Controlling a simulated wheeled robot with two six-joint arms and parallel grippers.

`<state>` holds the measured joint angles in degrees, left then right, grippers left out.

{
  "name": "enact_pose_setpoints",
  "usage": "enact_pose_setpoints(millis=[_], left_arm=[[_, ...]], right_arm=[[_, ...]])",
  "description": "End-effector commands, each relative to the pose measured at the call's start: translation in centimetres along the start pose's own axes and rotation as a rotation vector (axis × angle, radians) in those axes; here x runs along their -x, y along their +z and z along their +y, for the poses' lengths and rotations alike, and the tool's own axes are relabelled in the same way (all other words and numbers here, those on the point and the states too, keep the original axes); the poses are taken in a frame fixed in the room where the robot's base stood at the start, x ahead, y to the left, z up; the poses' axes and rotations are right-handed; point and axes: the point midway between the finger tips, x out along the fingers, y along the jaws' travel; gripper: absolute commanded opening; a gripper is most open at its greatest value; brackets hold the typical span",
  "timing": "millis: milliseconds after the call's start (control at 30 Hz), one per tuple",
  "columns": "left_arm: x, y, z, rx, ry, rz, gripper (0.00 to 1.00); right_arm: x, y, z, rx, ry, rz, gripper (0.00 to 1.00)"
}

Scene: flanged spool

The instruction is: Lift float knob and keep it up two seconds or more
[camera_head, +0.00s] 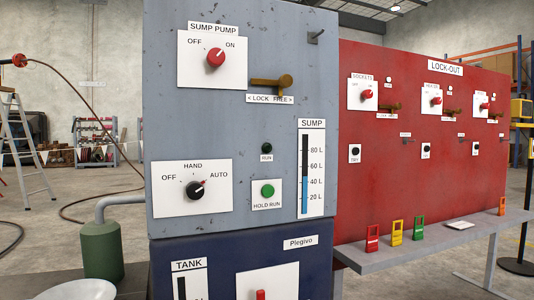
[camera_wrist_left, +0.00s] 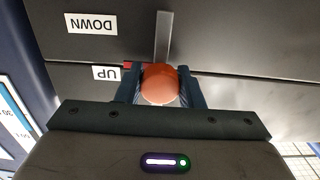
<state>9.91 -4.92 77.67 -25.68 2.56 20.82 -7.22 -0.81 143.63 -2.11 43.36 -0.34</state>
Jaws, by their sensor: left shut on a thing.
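In the left wrist view, the float knob (camera_wrist_left: 160,84) is an orange-red ball at the end of a grey stem. My left gripper (camera_wrist_left: 160,88) is shut on it, with one dark finger on each side. The view is upside down. A white UP label (camera_wrist_left: 106,73) sits beside the knob, about level with it, and a white DOWN label (camera_wrist_left: 91,23) sits farther off along the dark panel. A small red mark shows next to the UP label. In the head view neither gripper shows, and I cannot make out the float knob there.
The grey sump pump cabinet (camera_head: 240,130) stands upright above a blue tank section (camera_head: 215,250). Its sump gauge (camera_head: 311,170) is blue in the lower part. The red lock-out board (camera_head: 400,200) stands to the right, behind a grey shelf (camera_head: 430,245) with coloured padlocks.

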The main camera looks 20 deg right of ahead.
Motion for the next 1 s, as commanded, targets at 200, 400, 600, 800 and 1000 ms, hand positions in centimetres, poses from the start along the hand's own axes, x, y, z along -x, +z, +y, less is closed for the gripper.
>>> enact_pose_setpoints(millis=[200, 400, 600, 800, 1000], left_arm=[[0.0, 1.1, 0.0, 0.0, 0.0, 0.0, 0.11], [0.0, 1.9, 0.0, 0.0, 0.0, 0.0, 0.11], [0.0, 2.7, 0.0, -0.001, 0.0, 0.0, 0.11], [0.0, 3.5, 0.0, 0.0, 0.0, 0.0, 0.11], [0.0, 3.9, 0.0, 0.0, 0.0, 0.0, 0.11]], right_arm=[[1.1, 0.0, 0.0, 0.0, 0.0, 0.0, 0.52], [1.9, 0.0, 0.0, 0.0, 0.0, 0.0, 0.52], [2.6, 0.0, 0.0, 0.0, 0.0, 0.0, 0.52], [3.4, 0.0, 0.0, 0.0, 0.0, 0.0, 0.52], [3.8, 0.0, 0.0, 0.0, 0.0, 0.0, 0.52]])
